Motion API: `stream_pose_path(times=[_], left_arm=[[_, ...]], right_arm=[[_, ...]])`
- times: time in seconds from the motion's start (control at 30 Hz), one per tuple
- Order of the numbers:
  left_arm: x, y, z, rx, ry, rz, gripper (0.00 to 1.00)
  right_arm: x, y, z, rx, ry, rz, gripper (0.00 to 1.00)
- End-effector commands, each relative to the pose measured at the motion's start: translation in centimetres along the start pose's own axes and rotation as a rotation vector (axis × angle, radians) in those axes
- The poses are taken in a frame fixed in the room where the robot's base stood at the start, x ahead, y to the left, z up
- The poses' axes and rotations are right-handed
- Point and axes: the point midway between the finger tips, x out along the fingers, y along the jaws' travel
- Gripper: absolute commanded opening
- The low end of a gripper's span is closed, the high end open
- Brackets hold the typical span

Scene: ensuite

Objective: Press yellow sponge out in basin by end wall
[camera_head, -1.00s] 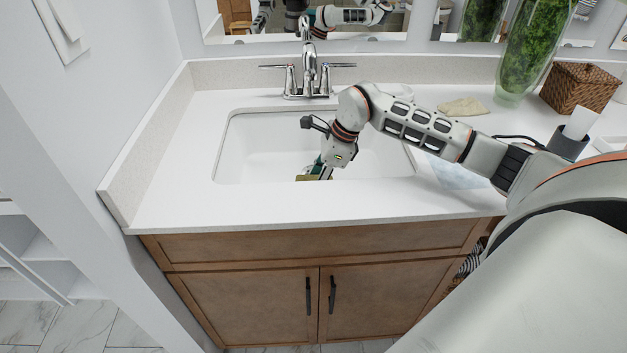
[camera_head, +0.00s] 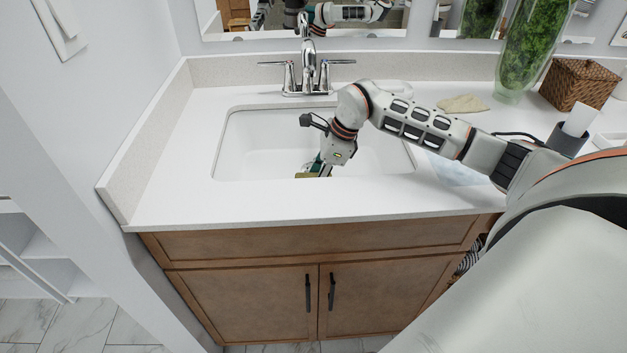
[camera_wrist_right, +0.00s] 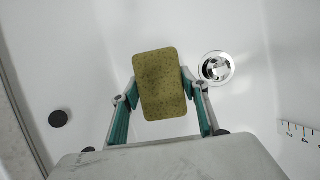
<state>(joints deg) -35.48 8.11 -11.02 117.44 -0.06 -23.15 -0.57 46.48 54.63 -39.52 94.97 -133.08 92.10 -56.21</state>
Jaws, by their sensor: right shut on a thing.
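The yellow sponge (camera_wrist_right: 160,85) is a dull olive-yellow block with dark specks. My right gripper (camera_wrist_right: 161,90) is shut on it, one finger on each side. In the head view a small part of the sponge (camera_head: 306,175) shows below my right gripper (camera_head: 320,168), inside the basin near its front edge. The white basin (camera_head: 255,150) is set in the counter by the left end wall. In the right wrist view a round chrome drain (camera_wrist_right: 216,68) lies to the right of the sponge. I cannot tell whether the sponge touches the basin floor. My left gripper is not in view.
A chrome faucet (camera_head: 308,70) with two handles stands behind the basin. A beige cloth (camera_head: 463,104), a tall green-filled vase (camera_head: 527,50), a wicker box (camera_head: 580,84) and a dark cup (camera_head: 568,139) stand or lie on the right. The counter left of the basin is clear.

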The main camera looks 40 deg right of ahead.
Motion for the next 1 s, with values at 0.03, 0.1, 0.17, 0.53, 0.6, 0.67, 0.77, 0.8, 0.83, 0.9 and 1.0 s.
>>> stream_pose_path(times=[0.03, 0.1, 0.17, 0.53, 0.6, 0.67, 0.77, 0.8, 0.83, 0.9, 1.0], left_arm=[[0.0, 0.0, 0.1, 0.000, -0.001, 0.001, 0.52], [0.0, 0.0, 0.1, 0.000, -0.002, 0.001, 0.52], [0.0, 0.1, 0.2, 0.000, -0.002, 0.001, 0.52], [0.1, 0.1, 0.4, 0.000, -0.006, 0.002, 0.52], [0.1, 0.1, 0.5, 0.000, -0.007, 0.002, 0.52], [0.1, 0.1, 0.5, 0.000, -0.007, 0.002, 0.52], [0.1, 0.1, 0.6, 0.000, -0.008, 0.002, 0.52], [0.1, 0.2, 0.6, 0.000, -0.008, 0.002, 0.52], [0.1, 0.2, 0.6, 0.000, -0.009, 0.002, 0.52], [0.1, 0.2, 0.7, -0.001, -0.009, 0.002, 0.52], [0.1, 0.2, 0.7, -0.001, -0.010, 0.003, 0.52]], right_arm=[[0.1, 0.0, 0.0, 0.000, 0.000, 0.000, 0.27], [0.1, 0.0, -0.1, 0.000, 0.000, 0.000, 0.27], [0.2, 0.0, -0.1, 0.000, 0.000, 0.000, 0.27], [0.6, 0.0, -0.2, 0.001, 0.000, 0.000, 0.27], [0.6, 0.0, -0.3, 0.001, 0.000, 0.000, 0.27], [0.7, 0.0, -0.3, 0.001, 0.000, 0.000, 0.27], [0.8, 0.0, -0.3, 0.001, 0.000, 0.000, 0.27], [0.8, 0.0, -0.4, 0.001, 0.000, 0.001, 0.27], [0.9, 0.0, -0.4, 0.001, 0.000, 0.001, 0.27], [0.9, 0.0, -0.4, 0.001, 0.001, 0.001, 0.27], [1.1, 0.0, -0.5, 0.001, 0.001, 0.001, 0.27]])
